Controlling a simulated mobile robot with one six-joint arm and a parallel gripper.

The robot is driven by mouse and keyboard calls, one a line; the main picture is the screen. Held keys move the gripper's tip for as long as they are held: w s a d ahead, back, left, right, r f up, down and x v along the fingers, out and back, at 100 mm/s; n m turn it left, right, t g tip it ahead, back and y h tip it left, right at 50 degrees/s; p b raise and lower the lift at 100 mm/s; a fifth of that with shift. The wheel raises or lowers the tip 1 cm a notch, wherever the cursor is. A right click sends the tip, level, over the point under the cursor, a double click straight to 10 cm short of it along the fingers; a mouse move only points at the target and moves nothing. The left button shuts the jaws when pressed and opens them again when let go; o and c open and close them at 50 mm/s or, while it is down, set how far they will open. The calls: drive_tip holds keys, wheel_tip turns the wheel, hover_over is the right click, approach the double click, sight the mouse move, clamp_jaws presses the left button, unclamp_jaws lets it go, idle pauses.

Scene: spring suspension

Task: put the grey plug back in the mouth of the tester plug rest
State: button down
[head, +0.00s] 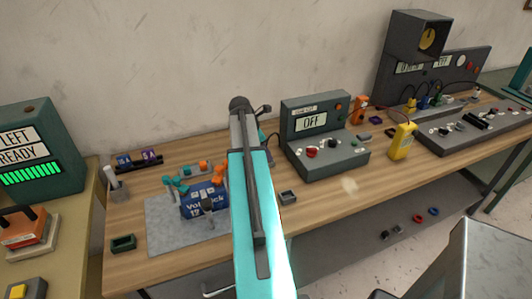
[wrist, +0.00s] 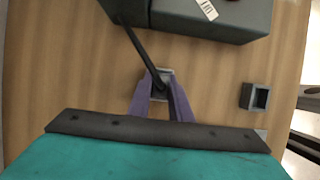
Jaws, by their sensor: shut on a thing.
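My gripper (wrist: 160,93) shows in the wrist view, with two purple fingers close together over the bench. It is shut on the grey plug (wrist: 163,76), mostly hidden between the fingers. A black cable runs from the plug to the upper left. A small square grey holder with a dark hollow, seemingly the tester plug rest (wrist: 246,96), stands to the right of the gripper, apart from it. The rest also shows in the head view (head: 288,198). In the head view my teal arm hides the gripper and plug.
The grey tester (head: 325,140) with an OFF display stands behind the rest; its body (wrist: 215,18) fills the top of the wrist view. A blue battery (head: 203,202) on a grey mat (head: 160,235) is to the left. A yellow meter (head: 402,140) stands to the right. Bare wood surrounds the rest.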

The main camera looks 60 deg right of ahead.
drive_tip(key=c, duration=1.6)
unclamp_jaws()
drive_tip(key=shift+f, duration=0.1)
drive_tip(key=shift+r, duration=0.2)
drive_tip(key=shift+b+v, duration=1.2)
drive_tip(key=shift+v, duration=4.75)
drive_tip(key=shift+w+r, duration=0.1)
